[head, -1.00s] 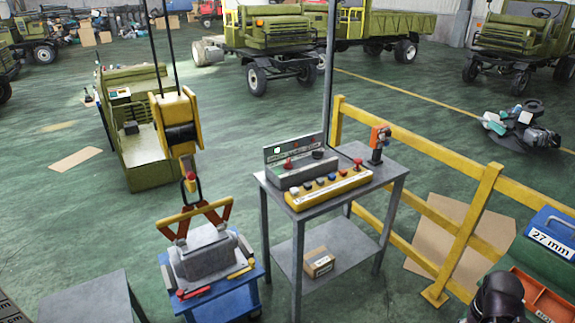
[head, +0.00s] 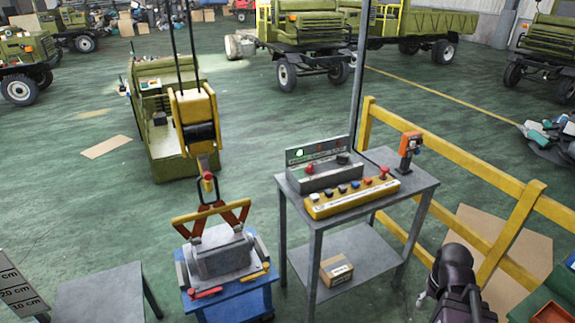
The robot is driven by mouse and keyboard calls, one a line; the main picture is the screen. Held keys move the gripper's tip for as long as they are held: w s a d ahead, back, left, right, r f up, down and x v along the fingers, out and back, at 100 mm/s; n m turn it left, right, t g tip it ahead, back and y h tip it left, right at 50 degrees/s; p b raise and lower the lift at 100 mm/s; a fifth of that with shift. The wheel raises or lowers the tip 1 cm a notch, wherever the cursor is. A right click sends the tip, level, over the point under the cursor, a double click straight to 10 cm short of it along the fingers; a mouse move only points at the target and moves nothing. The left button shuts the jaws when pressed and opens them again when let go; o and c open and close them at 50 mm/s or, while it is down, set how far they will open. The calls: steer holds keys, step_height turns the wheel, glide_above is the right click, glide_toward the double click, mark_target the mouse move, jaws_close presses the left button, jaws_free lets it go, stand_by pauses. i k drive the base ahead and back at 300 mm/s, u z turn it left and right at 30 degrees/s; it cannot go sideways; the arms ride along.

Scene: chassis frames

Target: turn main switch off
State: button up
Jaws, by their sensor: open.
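A grey control box (head: 323,178) stands on the metal table (head: 424,184) right of centre. It carries a lit green lamp (head: 299,154), a red-handled switch (head: 310,169) and a black knob (head: 343,158). Its label is too small to read, so I cannot tell which control is the main switch. A yellow button strip (head: 352,197) lies in front of the box. A black part of my arm (head: 455,272) shows at the lower right, in front of and right of the table, apart from the controls. My gripper's fingers do not show.
An orange device (head: 409,147) stands on the table's right corner, near a yellow railing (head: 450,156). A post rises behind the box. A hoist hook (head: 197,130) hangs over a blue cart (head: 232,296) to the left. A carton (head: 336,270) sits on the lower shelf.

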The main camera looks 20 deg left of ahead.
mark_target(310, 170)
steer(key=u, duration=0.6)
steer(key=i, duration=1.3)
steer(key=z, duration=0.15)
